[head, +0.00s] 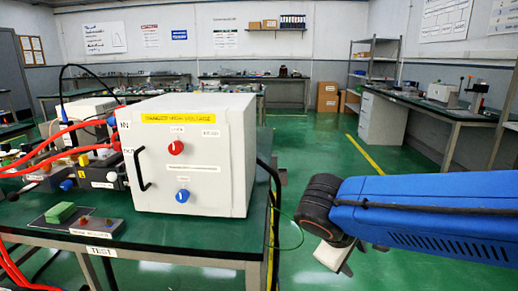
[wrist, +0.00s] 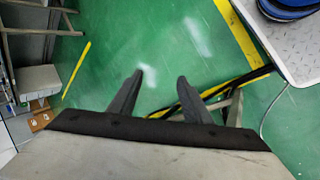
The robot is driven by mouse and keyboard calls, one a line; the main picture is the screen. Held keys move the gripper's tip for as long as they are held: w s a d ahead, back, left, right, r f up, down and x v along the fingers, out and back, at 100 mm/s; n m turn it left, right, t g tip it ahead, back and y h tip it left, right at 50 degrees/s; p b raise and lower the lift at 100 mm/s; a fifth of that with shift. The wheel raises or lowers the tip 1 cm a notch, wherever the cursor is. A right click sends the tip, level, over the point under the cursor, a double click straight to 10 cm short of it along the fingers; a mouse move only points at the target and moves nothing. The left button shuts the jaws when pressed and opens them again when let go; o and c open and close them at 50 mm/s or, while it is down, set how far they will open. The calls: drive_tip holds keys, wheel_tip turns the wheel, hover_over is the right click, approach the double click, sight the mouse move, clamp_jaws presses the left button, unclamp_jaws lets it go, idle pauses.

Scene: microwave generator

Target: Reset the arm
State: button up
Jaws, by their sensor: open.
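My gripper (head: 335,262) hangs at the end of my blue arm, to the right of the table and low over the green floor in the head view. In the wrist view my gripper (wrist: 160,82) shows two dark fingers spread apart with nothing between them, only green floor beyond. My arm comes in from the right edge of the head view. Part of the gripper is hidden behind the black wrist joint.
A white box (head: 197,155) with a red knob, a blue knob and a black handle stands on the green table (head: 180,235). Open floor (head: 300,160) lies between the table and a right-hand bench (head: 425,105).

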drive_tip(key=s+d+f+m+y, duration=0.2)
drive_tip(key=s+d+m+y, duration=0.3)
drive_tip(key=s+m, duration=0.3)
drive_tip(key=shift+s+d+f+t+y, duration=0.3)
drive_tip(key=shift+s+d, duration=0.5)
drive_tip(key=shift+s, duration=0.15)
idle(0.3)
